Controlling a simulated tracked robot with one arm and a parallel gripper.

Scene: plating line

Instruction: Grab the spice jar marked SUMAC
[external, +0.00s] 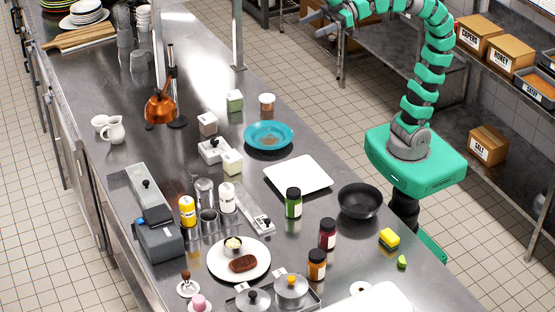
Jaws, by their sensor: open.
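Three small spice jars with black lids stand upright on the steel counter: a green one (293,204), a dark red one (327,236) and an orange one (316,266). Their pale labels are too small to read, so I cannot tell which is marked SUMAC.
A black bowl (358,201) and a white square plate (298,190) stand close to the jars. A blue plate (268,149) lies further back.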

